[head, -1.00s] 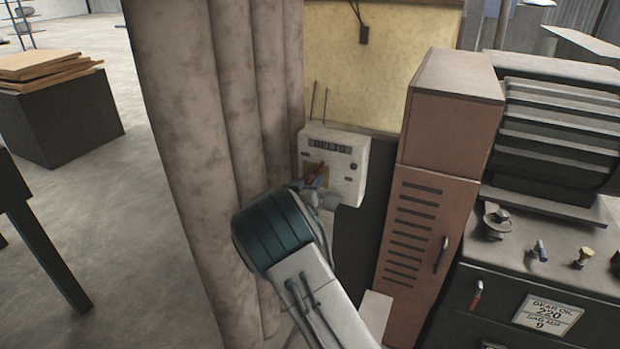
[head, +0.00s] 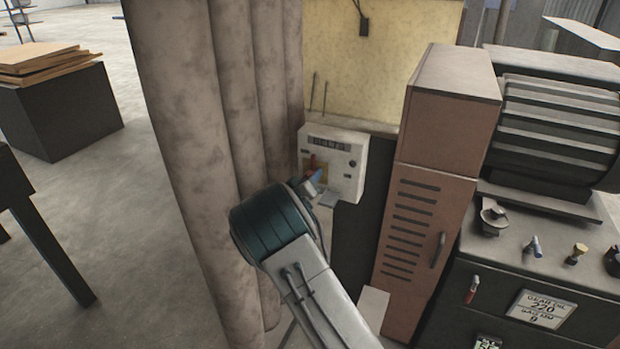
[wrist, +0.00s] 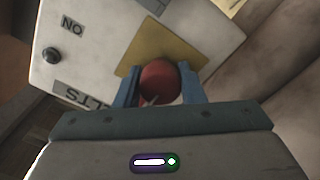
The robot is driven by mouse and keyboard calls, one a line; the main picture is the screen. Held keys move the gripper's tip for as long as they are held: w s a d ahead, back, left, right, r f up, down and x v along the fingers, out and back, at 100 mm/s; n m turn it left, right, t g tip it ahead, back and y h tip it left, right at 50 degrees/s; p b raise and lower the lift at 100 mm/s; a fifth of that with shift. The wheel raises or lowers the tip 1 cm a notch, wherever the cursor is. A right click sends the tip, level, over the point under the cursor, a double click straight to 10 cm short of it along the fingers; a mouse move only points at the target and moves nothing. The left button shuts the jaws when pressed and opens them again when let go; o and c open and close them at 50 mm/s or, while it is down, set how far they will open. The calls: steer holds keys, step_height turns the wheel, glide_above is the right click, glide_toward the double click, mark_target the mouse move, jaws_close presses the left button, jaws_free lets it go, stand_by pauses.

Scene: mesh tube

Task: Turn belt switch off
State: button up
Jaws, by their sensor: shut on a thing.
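The belt switch is a red lever (head: 311,162) on a yellow plate on the front of a pale control box (head: 347,178) labelled BELTS. In the wrist view its round red knob (wrist: 160,80) sits between the two blue fingers of my gripper (wrist: 159,72), which is shut on it. The word ON shows on the box's face in the wrist view. In the head view my gripper (head: 314,183) is at the lower left of the box, and my arm hides the lever's lower part.
A tall brown locker (head: 425,200) stands right of the box. Further right is a dark machine cabinet with a sign (head: 540,310). Open floor lies left of the column.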

steer(key=shift+a+r, duration=0.1)
steer(key=o, duration=1)
steer(key=b+v, duration=0.3)
steer(key=v, duration=1.1)
steer(key=shift+w, duration=0.1)
